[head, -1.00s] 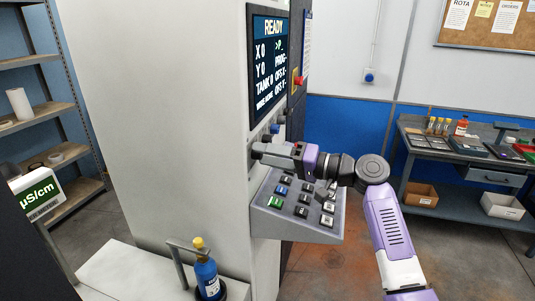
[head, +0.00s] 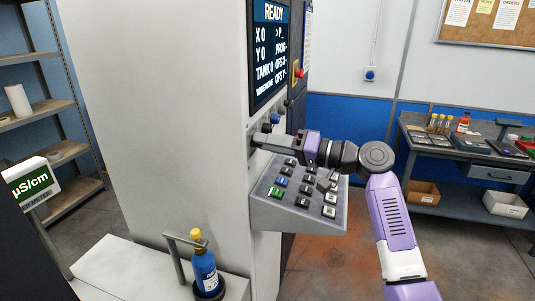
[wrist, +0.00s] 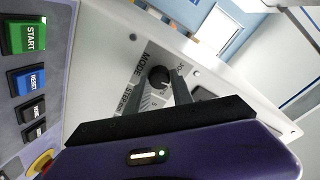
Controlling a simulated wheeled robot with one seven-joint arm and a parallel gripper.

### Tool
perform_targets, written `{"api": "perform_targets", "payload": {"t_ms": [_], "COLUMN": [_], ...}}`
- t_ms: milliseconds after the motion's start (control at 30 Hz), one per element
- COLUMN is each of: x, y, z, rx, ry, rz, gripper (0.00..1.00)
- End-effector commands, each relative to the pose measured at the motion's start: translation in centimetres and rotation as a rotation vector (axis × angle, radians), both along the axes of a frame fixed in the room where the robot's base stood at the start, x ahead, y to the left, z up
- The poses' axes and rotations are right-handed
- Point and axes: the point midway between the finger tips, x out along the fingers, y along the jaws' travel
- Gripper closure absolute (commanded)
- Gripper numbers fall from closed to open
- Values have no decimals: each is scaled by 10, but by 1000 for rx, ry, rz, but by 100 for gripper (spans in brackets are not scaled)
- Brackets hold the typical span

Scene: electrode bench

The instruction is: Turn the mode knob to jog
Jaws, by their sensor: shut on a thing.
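The mode knob (wrist: 158,77) is a small round dark knob on the light panel, beside the printed word MODE in the wrist view. My gripper (wrist: 158,86) is shut on it, with one grey finger on each side. A label that seems to read JOG is partly visible by the right finger, and another label is partly hidden by the left finger. I cannot clearly read the knob's pointer. In the head view my gripper (head: 256,138) reaches left to the machine's control face, and its fingers hide the knob.
More dark knobs (head: 267,128) sit just above my gripper. A sloped keypad (head: 295,208) juts out below it. The screen (head: 269,50) reads READY, with a red button (head: 299,73) to its right. A blue bottle (head: 205,272) stands at the lower left.

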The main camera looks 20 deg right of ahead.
Motion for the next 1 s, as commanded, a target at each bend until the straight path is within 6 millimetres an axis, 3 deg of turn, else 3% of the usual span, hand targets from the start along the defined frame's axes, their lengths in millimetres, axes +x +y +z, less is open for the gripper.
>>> {"api": "perform_targets", "payload": {"t_ms": [33,133,600,1000], "x": [0,0,0,0], "y": [-1,0,-1,-1], "z": [-9,-10,-7,-3], "rx": [-19,-59,-255,-348], "ry": [-29,-86,-355,-478], "rz": [-3,0,-2,-2], "gripper": [100,100,100,100]}}
